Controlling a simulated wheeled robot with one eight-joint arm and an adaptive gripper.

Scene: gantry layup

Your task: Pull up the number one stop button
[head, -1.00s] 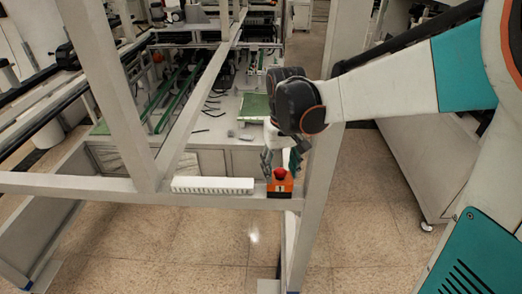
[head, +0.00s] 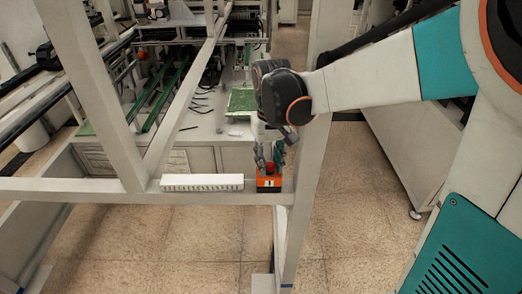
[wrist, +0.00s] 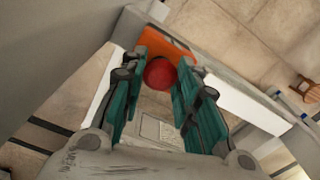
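The number one stop button is a red knob (head: 268,168) on an orange box (head: 268,184) with a white "1" label. The box sits on the grey frame's front rail. My gripper (head: 268,158) points down over it, with one teal finger on each side of the knob. In the wrist view the red knob (wrist: 160,73) shows between the fingers (wrist: 161,82), and the orange box (wrist: 154,42) is partly hidden behind them. The fingers are apart and look close to the knob. I cannot tell whether they touch it.
A white slotted strip (head: 202,182) lies on the rail left of the orange box. A slanted grey post (head: 308,170) stands close to the right. A bench with a green board (head: 243,101) is behind. Open floor lies in front.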

